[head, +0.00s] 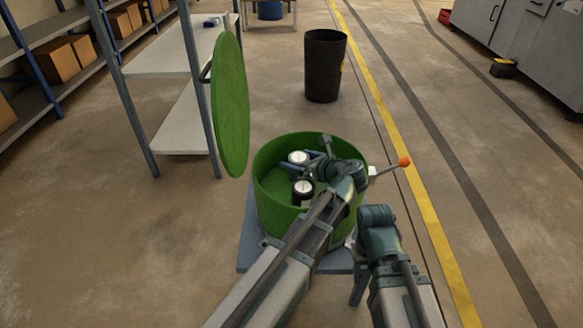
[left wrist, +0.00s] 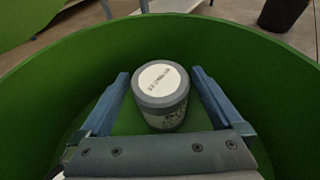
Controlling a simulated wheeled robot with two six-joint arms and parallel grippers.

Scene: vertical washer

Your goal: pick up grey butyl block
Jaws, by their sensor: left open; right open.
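A grey cylindrical block (left wrist: 162,100) with a white labelled top stands upright inside the green drum (left wrist: 235,38). I take it as the grey butyl block; its label is too small to read. In the left wrist view it sits between the two blue fingers of my left gripper (left wrist: 160,75), which are open with a gap on each side. In the head view the grey block (head: 298,157) is at the back of the drum (head: 267,205), with the left gripper (head: 301,163) around it. The right gripper is not clearly visible; only part of that arm shows.
A dark block with a white top (head: 303,195) stands in the drum, nearer to me. The round green lid (head: 231,105) stands raised on the left. An orange-tipped lever (head: 404,161) sticks out on the right. A black bin (head: 325,65) and shelf rack (head: 185,120) stand behind.

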